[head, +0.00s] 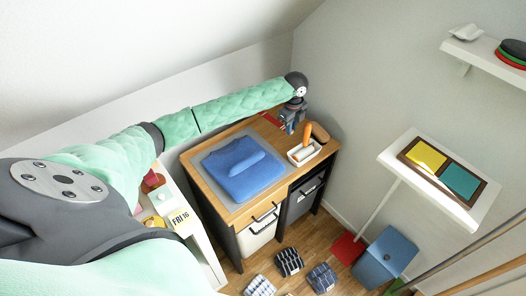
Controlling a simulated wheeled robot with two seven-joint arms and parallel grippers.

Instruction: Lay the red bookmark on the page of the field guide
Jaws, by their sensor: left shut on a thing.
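My left gripper (289,127) is small in the head view, above the far corner of the wooden desk, pointing down and shut. A thin red piece (270,118), which looks like the red bookmark, shows right beside its jaws; the grip itself is too small to see clearly. A brown-framed flat thing with a yellow half and a teal half (440,168) lies on a white stand at the right. I cannot tell whether it is the field guide; no other open book is plain. My right gripper is not in view.
A folded blue cloth (240,168) lies on a grey mat on the desk (187,157). A white tray (304,153) with an orange-handled item stands near the gripper. A white shelf (489,57) is at upper right. A blue bin (384,258) and several striped bundles are on the floor.

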